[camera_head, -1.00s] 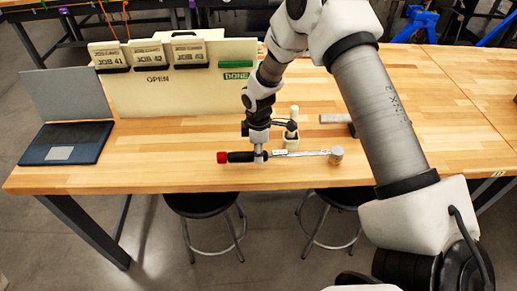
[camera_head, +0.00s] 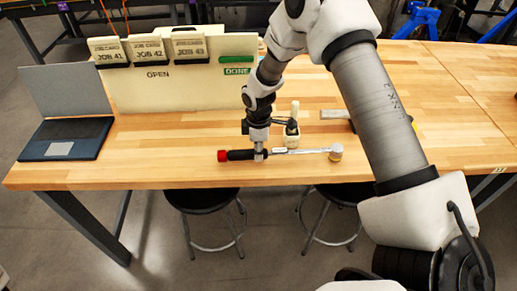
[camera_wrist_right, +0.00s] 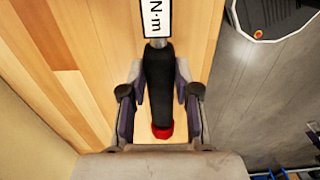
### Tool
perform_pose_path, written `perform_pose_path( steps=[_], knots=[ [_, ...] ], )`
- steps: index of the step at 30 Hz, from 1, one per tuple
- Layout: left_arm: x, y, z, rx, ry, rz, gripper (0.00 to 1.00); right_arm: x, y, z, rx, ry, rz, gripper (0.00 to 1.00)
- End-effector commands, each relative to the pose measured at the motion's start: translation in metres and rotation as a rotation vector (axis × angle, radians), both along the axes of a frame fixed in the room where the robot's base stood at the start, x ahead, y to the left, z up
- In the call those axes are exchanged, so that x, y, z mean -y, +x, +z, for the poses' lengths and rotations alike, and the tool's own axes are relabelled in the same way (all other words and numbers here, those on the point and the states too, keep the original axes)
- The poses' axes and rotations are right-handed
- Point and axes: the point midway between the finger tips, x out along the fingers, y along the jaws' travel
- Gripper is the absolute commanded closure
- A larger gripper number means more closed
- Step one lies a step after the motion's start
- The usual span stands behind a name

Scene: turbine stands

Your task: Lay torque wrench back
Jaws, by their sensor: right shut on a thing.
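The torque wrench (camera_head: 290,151) lies sideways at the table's front edge in the head view, its red-ended black handle at left and its round head at right. In the right wrist view its black handle (camera_wrist_right: 159,85) runs between my fingers, with the red end cap near the palm and an "N·m" label at the top. My right gripper (camera_head: 259,155) points down and is shut on the handle. It also shows in the right wrist view (camera_wrist_right: 159,105). I cannot tell whether the wrench touches the table. My left gripper is not in view.
A job-card board (camera_head: 180,95) and a laptop (camera_head: 66,140) stand at left. The front table edge is close.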

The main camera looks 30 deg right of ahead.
Motion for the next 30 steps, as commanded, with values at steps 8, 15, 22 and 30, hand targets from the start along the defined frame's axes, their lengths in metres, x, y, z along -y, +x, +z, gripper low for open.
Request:
perform_pose_path(
  steps=[8,15,22,30],
  knots=[
    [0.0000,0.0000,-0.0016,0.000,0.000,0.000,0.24,0.0000,-0.0002,-0.0034,0.000,0.001,-0.002,1.00],
    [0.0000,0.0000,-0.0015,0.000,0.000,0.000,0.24,0.0000,-0.0003,-0.0034,-0.001,0.001,-0.002,0.40],
    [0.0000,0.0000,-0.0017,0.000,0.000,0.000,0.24,0.0000,-0.0010,-0.0041,-0.003,0.002,-0.002,0.32],
    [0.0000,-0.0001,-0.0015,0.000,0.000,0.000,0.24,0.0000,-0.0007,-0.0036,-0.002,0.001,-0.001,0.32]
  ],
)
